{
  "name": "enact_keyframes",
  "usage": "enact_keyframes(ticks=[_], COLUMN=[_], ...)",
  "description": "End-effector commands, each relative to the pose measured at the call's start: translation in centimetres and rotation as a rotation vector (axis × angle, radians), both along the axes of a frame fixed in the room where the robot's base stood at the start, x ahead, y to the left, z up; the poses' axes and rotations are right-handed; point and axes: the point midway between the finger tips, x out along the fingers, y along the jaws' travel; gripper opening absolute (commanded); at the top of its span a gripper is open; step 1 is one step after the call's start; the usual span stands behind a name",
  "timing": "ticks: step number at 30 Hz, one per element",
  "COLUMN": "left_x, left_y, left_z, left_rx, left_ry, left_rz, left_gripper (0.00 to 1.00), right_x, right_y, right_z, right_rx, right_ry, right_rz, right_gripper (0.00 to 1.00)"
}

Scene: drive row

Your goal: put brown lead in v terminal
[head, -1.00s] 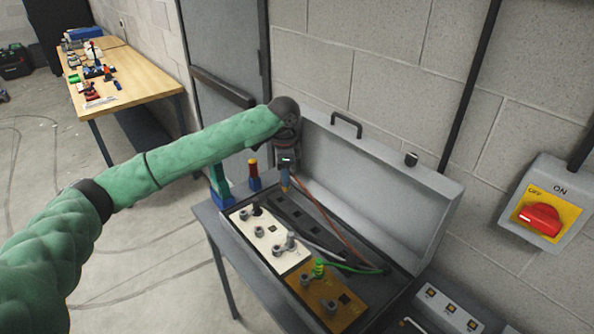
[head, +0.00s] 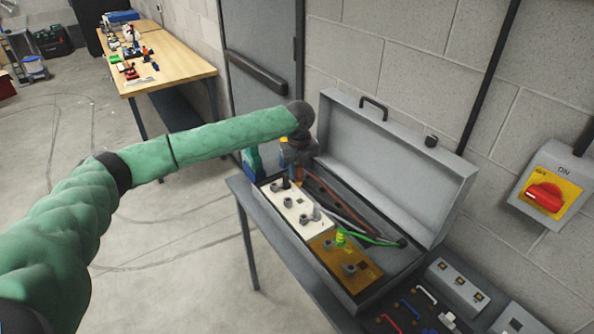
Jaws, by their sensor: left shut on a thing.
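My left gripper (head: 298,172) is shut on the end of the brown lead (head: 334,197), low over the far end of the open grey case (head: 456,198). The lead runs from the gripper down along the inside of the case. The gripper hides the held plug, and I cannot tell whether it touches a terminal. A white panel (head: 274,192) below carries several grey terminal posts, one with a dark plug near the gripper. Their labels are too small to read, so I cannot tell which is V. My right gripper is out of view.
A grey lead and a green lead (head: 372,239) lie in the case; a green plug stands on the ochre panel (head: 368,282). The raised lid (head: 400,150) stands behind. A red wall switch (head: 545,197) and a tray of coloured leads are at right. A workbench (head: 180,69) stands back left.

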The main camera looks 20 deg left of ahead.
Motion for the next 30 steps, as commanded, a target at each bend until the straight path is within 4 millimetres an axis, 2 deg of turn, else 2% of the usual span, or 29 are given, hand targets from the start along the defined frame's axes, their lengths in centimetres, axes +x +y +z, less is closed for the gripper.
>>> enact_keyframes(ticks=[6,12,20,30], left_x=[0.3,0.3,0.3,0.3], left_y=[-0.3,-0.4,-0.4,-0.4], left_z=[0.0,0.0,-0.7,-2.0], left_rx=[0.001,0.002,0.002,0.002], left_ry=[0.0,0.0,0.0,0.0], left_rz=[-0.249,-0.361,-0.38,-0.379], left_gripper=[0.1,0.1,0.1,0.1], right_x=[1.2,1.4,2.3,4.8], right_y=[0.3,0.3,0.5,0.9], right_z=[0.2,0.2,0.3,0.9], right_rx=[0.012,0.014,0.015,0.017], right_ry=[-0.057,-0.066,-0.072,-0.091], right_rz=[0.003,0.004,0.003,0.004], right_gripper=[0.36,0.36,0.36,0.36])
